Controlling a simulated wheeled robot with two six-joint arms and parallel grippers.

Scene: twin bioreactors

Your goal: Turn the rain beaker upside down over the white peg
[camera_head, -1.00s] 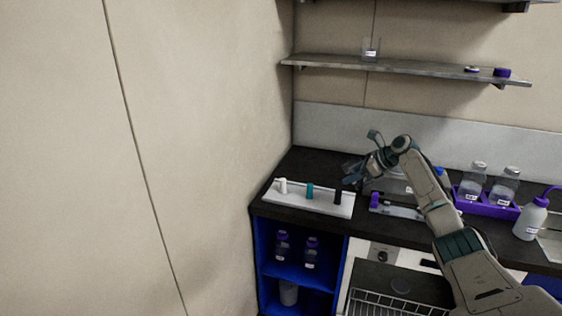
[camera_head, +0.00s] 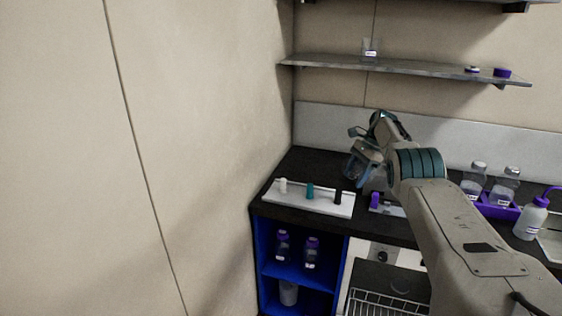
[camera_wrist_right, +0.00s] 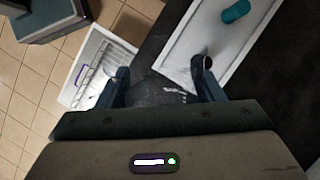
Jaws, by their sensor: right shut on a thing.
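My right gripper (camera_head: 364,167) is shut on a clear beaker, the rain beaker (camera_head: 352,167), above the counter behind the right end of the white peg board (camera_head: 325,207). Its label cannot be read. In the right wrist view the beaker (camera_wrist_right: 163,93) is a see-through shape between the two fingers (camera_wrist_right: 163,84). The white peg (camera_head: 283,185) stands upright at the board's left end, apart from the gripper and to its left. A teal peg (camera_head: 310,191) and a black peg (camera_head: 338,197) stand on the same board. My left gripper is out of view.
A wall stands close left of the board. A shelf (camera_head: 410,67) with another clear beaker (camera_head: 370,48) hangs above. Right are a purple rack (camera_head: 497,209) with bottles and a wash bottle (camera_head: 531,220). Below are a blue cabinet (camera_head: 262,240) and a wire basket (camera_head: 385,305).

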